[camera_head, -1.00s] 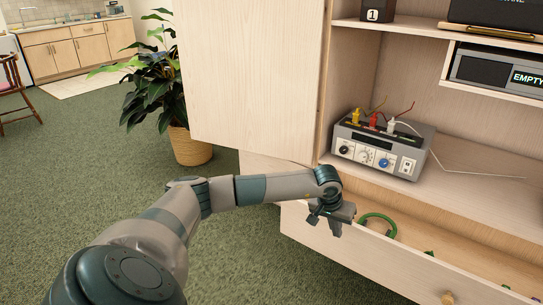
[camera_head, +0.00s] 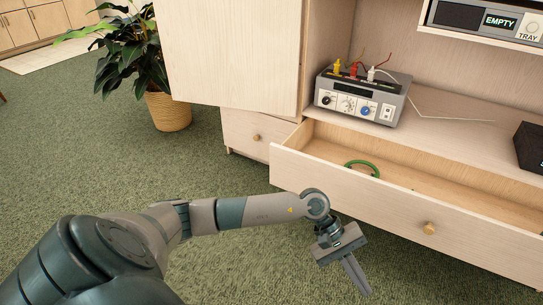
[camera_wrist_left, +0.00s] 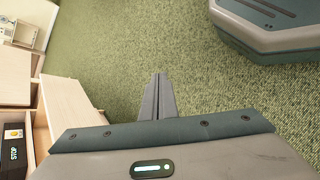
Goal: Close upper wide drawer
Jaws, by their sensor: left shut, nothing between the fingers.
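The upper wide drawer (camera_head: 385,211) is pulled out of the pale wooden cabinet, with a round wooden knob (camera_head: 429,228) on its front. A green curved object (camera_head: 362,167) lies inside it. My left gripper (camera_head: 358,278) is shut and empty, in front of the drawer and apart from the knob, with its fingers pointing down and to the right over the carpet. In the left wrist view the shut fingers (camera_wrist_left: 158,97) point over green carpet, with pale wooden panels (camera_wrist_left: 78,105) at the left. My right gripper is not in view.
A tall cabinet door (camera_head: 235,60) stands at the upper left, above a smaller drawer (camera_head: 250,137) with its own knob. A grey power supply (camera_head: 362,95) with cables sits on the shelf. A potted plant (camera_head: 167,110) stands to the left. The carpet in front is clear.

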